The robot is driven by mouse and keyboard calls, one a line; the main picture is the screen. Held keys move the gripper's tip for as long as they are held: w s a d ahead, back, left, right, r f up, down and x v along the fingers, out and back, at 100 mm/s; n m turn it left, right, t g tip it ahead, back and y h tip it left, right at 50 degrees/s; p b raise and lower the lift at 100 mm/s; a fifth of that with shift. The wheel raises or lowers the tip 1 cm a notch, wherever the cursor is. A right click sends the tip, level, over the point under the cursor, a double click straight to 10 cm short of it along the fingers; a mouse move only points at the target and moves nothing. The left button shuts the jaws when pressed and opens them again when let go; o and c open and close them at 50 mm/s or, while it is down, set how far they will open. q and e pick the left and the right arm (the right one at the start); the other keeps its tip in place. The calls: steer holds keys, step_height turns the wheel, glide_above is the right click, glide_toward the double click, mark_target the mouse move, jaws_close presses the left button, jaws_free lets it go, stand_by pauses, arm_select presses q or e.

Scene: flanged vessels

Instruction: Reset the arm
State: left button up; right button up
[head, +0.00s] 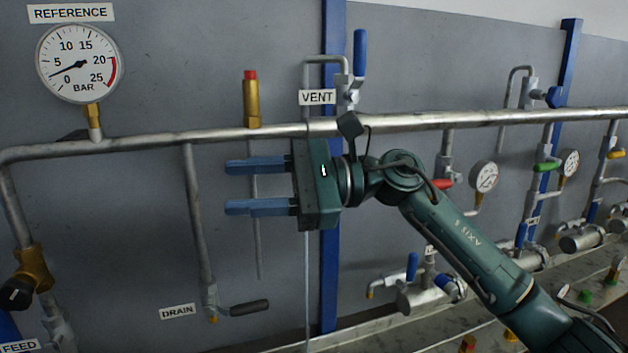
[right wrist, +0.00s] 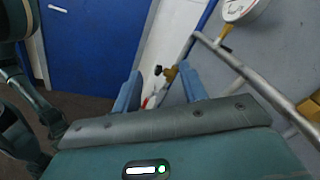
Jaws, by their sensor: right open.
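My right gripper (head: 256,187) is in the middle of the head view, at the end of my green arm from the lower right. Its two blue fingers point left and stand well apart, with nothing between them. It is in front of the grey panel, below the horizontal pipe. In the right wrist view its fingers (right wrist: 160,92) also show apart. The left gripper is in neither view.
A horizontal pipe (head: 400,122) runs across the panel. The REFERENCE gauge (head: 77,63) is upper left, the brass valve (head: 251,100) above my gripper. The DRAIN handle (head: 249,308) is below it. The blue VENT handle (head: 360,52) rises above. Flanged vessels (head: 418,296) stand lower right.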

steer(key=w+d+f+n+t+h, duration=0.1)
steer(key=d+f+n+t+h, duration=0.3)
steer(key=f+n+t, duration=0.45)
steer(key=w+d+f+n+t+h, duration=0.1)
steer(key=d+f+n+t, duration=0.5)
steer(key=f+n, duration=0.45)
steer(key=w+d+f+n+t+h, duration=0.1)
steer(key=d+f+n+t+h, duration=0.2)
steer(key=d+f+n+t, duration=0.55)
steer(key=s+d+f+m+g+h, duration=0.2)
steer(key=s+f+m+g, duration=0.3)
steer(key=f, duration=0.8)
steer(key=s+d+f+m+g+h, duration=0.3)
steer(key=s+f+m+g+h, duration=0.2)
steer(key=s+f+m, duration=0.5)
steer(key=s+f, duration=0.3)
steer(key=s, duration=0.2)
steer(key=shift+s+m, duration=0.3)
steer(key=shift+m, duration=0.05)
steer(key=shift+r, duration=0.1)
